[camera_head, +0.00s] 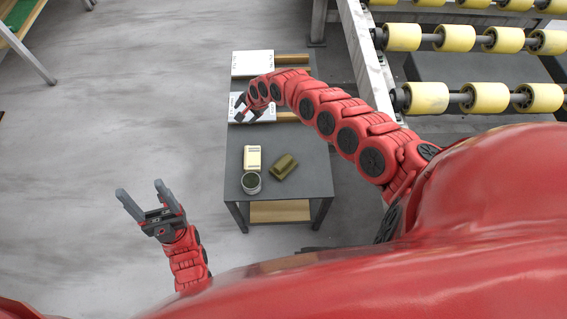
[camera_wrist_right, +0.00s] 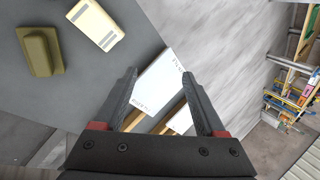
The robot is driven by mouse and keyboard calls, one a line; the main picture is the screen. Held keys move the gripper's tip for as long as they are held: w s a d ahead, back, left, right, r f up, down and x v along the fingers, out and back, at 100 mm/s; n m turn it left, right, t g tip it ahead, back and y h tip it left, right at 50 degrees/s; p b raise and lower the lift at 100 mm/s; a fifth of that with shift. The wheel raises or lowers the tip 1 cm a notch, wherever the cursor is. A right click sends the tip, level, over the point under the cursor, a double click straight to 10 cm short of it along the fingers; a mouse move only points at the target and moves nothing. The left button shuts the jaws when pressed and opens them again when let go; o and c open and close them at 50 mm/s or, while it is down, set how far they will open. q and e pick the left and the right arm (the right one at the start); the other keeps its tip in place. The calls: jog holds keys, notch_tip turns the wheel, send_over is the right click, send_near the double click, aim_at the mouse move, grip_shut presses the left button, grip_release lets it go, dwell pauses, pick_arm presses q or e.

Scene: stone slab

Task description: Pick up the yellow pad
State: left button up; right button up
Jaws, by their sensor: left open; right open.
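The pale yellow pad (camera_head: 252,158), with grey markings on its top, lies flat on the dark grey table (camera_head: 291,207). It also shows at the upper left of the right wrist view (camera_wrist_right: 95,24). My right gripper (camera_head: 241,105) is open and empty over the table, beyond the pad and apart from it. Its two fingers show in the right wrist view (camera_wrist_right: 160,75), with a white printed item between and beyond them. My left gripper (camera_head: 140,189) is open and empty, off the left side of the table over the floor.
An olive block (camera_head: 284,167) lies right of the pad, and a grey can (camera_head: 251,183) stands close in front of it. A white printed item (camera_head: 252,63) and a wooden piece (camera_head: 292,59) lie at the table's far end. A roller conveyor (camera_head: 425,98) stands at right.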

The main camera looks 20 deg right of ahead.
jog(key=s+d+f+g+h, duration=0.25)
jog(key=s+d+g, duration=0.25)
jog(key=s+d, duration=0.5)
jog(key=shift+h, duration=0.35)
jog(key=f+b, duration=0.2)
jog(key=s+f+b, duration=0.1)
jog(key=f+b, duration=0.1)
jog(key=f, duration=0.1)
jog(key=s+a+f+b, duration=0.1)
jog(key=f+b, duration=0.1)
jog(key=shift+f, duration=0.4)
notch_tip(320, 180, down, 3)
jog(key=shift+f, duration=0.65)
notch_tip(320, 180, down, 5)
jog(key=shift+s+d+r+b, duration=0.1)
jog(key=shift+s+r+b, duration=0.05)
jog(key=shift+b, duration=0.3)
grip_shut()
